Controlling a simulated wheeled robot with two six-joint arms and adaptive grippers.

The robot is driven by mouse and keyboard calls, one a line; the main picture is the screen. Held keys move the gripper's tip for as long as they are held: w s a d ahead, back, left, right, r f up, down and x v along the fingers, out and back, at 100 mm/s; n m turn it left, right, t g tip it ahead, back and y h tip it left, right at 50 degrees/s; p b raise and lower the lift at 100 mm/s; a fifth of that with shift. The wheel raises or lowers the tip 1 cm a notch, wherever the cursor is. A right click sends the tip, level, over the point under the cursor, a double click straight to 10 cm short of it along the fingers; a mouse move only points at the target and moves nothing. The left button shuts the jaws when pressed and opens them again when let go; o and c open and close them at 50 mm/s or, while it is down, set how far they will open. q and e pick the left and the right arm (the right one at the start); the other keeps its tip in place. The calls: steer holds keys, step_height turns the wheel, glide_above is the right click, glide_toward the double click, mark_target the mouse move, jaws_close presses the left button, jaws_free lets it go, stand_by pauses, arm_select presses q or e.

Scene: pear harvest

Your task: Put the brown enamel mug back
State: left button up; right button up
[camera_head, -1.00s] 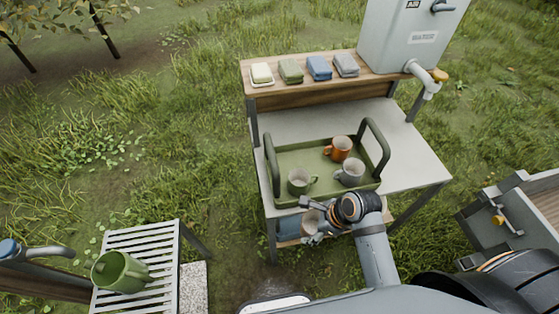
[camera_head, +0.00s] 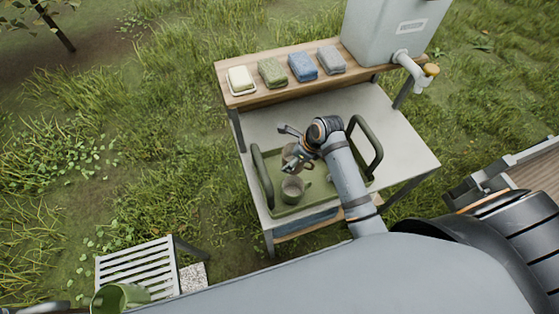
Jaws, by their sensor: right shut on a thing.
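My right gripper (camera_head: 288,149) is shut on the brown mug (camera_head: 291,154), which shows partly between its fingers. It holds the mug over the back left part of the green tray (camera_head: 262,183); I cannot tell whether the mug touches the tray floor. A grey-green mug (camera_head: 292,189) stands in the tray just in front of the held mug, its handle to the right. My right arm covers the right part of the tray, where an orange mug and a grey mug showed earlier. My left gripper is not in view.
The tray's raised handles (camera_head: 366,147) stand at its left and right ends. Soaps and cloth blocks (camera_head: 302,66) lie on the shelf (camera_head: 262,97) behind, beside a grey water tank (camera_head: 385,35) with a tap. A green jug (camera_head: 118,297) is on a slatted stand (camera_head: 135,264) at lower left.

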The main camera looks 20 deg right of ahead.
mark_target(286, 157)
steer(key=w+f, duration=0.1)
steer(key=w+a+f, duration=0.1)
steer(key=shift+w+a+f, duration=0.15)
steer(key=shift+w+f, duration=0.15)
steer(key=w+f, duration=0.2)
steer(key=f, duration=0.1)
steer(key=shift+a, duration=0.4)
steer(key=shift+w+a+f, duration=0.15)
steer(key=shift+f, duration=0.05)
step_height(286, 157, down, 3)
steer(key=shift+f, duration=0.1)
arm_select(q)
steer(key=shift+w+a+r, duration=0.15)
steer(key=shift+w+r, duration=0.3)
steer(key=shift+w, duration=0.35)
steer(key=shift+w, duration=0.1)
arm_select(e)
steer(key=shift+f, duration=0.15)
steer(key=o, duration=1.4)
steer(key=shift+c, duration=0.2)
